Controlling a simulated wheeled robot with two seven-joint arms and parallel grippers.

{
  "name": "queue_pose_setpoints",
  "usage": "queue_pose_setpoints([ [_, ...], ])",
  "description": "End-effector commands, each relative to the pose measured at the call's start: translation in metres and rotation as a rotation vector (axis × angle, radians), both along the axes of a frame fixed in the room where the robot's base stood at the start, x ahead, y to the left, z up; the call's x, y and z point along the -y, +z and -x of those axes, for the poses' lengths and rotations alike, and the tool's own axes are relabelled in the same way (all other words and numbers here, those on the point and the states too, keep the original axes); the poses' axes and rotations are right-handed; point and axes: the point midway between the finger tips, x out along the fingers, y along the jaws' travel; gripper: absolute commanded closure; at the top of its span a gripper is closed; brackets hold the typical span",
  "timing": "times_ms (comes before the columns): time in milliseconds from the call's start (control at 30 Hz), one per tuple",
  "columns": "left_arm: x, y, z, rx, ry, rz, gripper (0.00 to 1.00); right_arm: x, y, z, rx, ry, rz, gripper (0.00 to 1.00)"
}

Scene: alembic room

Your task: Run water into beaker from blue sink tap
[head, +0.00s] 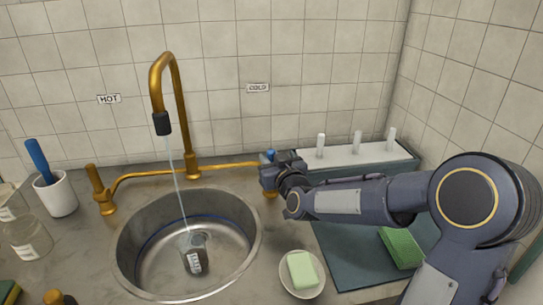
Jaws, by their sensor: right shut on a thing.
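A small labelled glass beaker (196,258) stands in the round steel sink (245,262). A thin stream of water (178,187) runs from the dark tip of the brass spout (157,90) down to the beaker's mouth. The blue tap (270,153) is at the right end of the brass pipe, under the COLD sign (258,87). My right gripper (268,172) is shut on the blue tap and hides most of it. My left gripper is not in view.
A brass tap (98,190) stands left of the sink, near a white cup (55,195) with a blue-handled tool and a glass bottle (28,240). A soap dish (303,286) is close to the sink's right. Further right are a green sponge (400,247) and a white-pegged rack (345,158).

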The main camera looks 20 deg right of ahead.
Motion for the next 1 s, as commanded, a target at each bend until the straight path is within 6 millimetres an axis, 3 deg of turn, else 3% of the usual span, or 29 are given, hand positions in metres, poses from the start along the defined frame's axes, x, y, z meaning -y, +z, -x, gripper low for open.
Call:
queue_pose_setpoints([
  [33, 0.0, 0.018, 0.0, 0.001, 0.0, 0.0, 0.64, 0.0, 0.01, -0.003, -0.036, 0.0, -0.01, 1.0],
  [200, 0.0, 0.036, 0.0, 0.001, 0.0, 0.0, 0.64, 0.002, 0.006, -0.008, -0.122, 0.0, -0.031, 1.0],
  [567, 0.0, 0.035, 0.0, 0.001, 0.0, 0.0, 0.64, 0.003, 0.001, -0.01, -0.141, -0.001, -0.038, 1.0],
  [600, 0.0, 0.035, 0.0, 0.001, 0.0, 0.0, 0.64, 0.003, 0.001, -0.01, -0.141, -0.001, -0.038, 0.74],
  [733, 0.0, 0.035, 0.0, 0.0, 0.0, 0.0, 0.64, 0.003, 0.001, -0.01, -0.141, -0.001, -0.037, 0.57],
  [1000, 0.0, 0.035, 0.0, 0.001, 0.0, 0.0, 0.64, 0.002, 0.001, -0.009, -0.141, 0.0, -0.037, 0.56],
])
